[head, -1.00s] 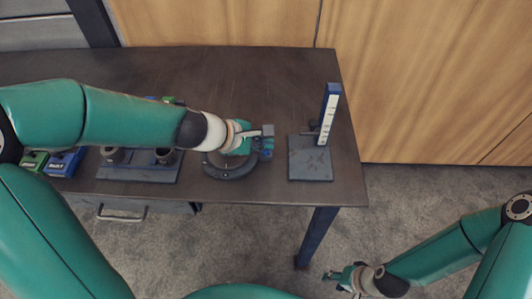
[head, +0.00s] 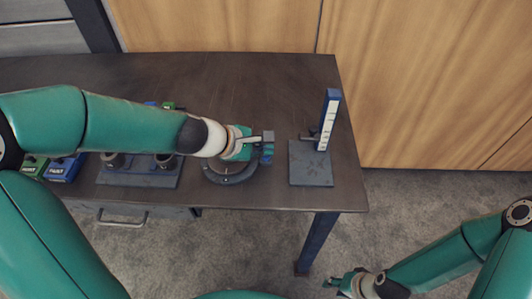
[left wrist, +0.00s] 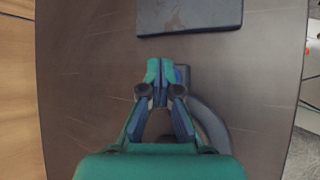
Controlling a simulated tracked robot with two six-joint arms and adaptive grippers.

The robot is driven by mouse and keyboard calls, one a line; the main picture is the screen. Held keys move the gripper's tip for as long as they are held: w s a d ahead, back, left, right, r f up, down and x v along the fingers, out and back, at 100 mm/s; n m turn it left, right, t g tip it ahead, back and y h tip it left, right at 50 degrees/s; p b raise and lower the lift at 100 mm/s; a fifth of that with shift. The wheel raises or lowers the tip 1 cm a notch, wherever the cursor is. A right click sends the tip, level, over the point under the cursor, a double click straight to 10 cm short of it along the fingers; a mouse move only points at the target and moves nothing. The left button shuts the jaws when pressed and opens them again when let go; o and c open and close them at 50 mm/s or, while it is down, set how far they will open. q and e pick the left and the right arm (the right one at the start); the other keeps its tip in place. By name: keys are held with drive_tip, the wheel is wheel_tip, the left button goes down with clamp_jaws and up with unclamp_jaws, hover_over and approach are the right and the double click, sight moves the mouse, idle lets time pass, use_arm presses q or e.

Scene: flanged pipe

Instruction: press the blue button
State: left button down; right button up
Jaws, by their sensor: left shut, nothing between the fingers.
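I cannot make out a distinct blue button. A blue labelled box (head: 66,169) sits at the table's left, beside a green box (head: 34,167); my left arm partly covers this area. My left gripper (head: 267,148) is shut and empty over the right side of a dark round ring (head: 232,179). In the left wrist view its closed fingers (left wrist: 163,72) overlap the ring (left wrist: 212,128), and a small blue patch shows beside the fingertips; I cannot tell what it belongs to. My right gripper (head: 336,283) is low over the floor, too small to judge.
A flat dark plate (head: 311,172) with an upright blue and white scale post (head: 328,118) stands right of the ring. It also shows in the left wrist view (left wrist: 190,14). A dark base (head: 138,180) with short cylinders lies left. The table's back is clear.

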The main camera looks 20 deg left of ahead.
use_arm(q)
drive_tip(key=shift+f, duration=0.1)
idle(0.3)
drive_tip(key=shift+f+b, duration=0.35)
drive_tip(key=shift+b, duration=0.1)
drive_tip(key=shift+r, duration=0.2)
drive_tip(key=shift+r+p, duration=0.25)
drive_tip(key=shift+p, duration=0.2)
drive_tip(key=shift+r, duration=0.1)
wheel_tip(320, 180, up, 6)
drive_tip(key=p, duration=0.5)
drive_tip(key=shift+p, duration=0.4)
